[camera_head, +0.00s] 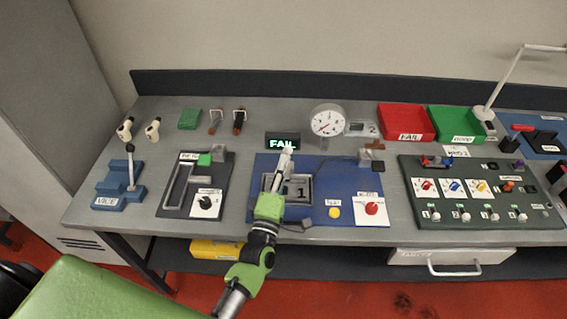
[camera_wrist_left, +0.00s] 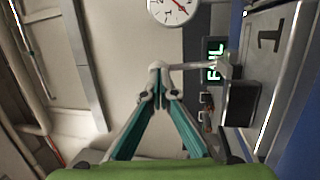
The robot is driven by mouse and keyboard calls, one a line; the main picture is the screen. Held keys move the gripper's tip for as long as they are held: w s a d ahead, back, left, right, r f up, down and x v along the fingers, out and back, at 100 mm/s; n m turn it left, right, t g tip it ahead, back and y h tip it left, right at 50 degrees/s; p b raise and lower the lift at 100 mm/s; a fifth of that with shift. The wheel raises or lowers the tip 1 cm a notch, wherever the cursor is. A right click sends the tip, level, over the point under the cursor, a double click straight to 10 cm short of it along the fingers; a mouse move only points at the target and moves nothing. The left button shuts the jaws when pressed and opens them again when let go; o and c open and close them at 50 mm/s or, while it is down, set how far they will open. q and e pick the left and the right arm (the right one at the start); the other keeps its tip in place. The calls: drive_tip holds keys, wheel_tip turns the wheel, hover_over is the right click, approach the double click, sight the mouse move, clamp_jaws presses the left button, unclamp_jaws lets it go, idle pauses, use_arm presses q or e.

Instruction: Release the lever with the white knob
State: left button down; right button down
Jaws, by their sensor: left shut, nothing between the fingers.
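My left gripper (camera_head: 284,163) reaches over the blue test panel (camera_head: 330,165) from the front, its fingers close to a pale lever below the FAIL display (camera_head: 283,143). In the left wrist view, the gripper's teal fingers (camera_wrist_left: 158,78) are shut together with nothing between them. The lever's white bar (camera_wrist_left: 195,66) runs right from their tips to a bracket beside the display (camera_wrist_left: 214,60). The knob end is at the fingertips and partly hidden; I cannot tell whether they touch. My right gripper is not in view.
A blue vice (camera_head: 107,202) and a dark fixture with a black dial (camera_head: 206,202) stand left. The gauge (camera_head: 327,121) is behind the panel. Red (camera_head: 405,120) and green (camera_head: 456,121) trays sit at the back. A green switch panel (camera_head: 460,218) is right.

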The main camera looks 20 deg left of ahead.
sight(284, 152)
use_arm(q)
drive_tip(key=shift+w+r, duration=0.1)
drive_tip(key=shift+r, duration=0.05)
drive_tip(key=shift+w+r, duration=0.15)
drive_tip(key=shift+w, duration=0.05)
drive_tip(key=shift+a+r, duration=0.1)
drive_tip(key=shift+w+r, duration=0.1)
drive_tip(key=shift+w, duration=0.05)
drive_tip(key=shift+w+a+r, duration=0.25)
drive_tip(key=shift+w+r, duration=0.3)
drive_tip(key=shift+w, duration=0.2)
drive_tip(key=w+a+b, duration=0.2)
drive_tip(key=w+b, duration=0.2)
drive_tip(key=w, duration=0.5)
drive_tip(key=shift+a+r, duration=0.25)
drive_tip(key=shift+r, duration=0.05)
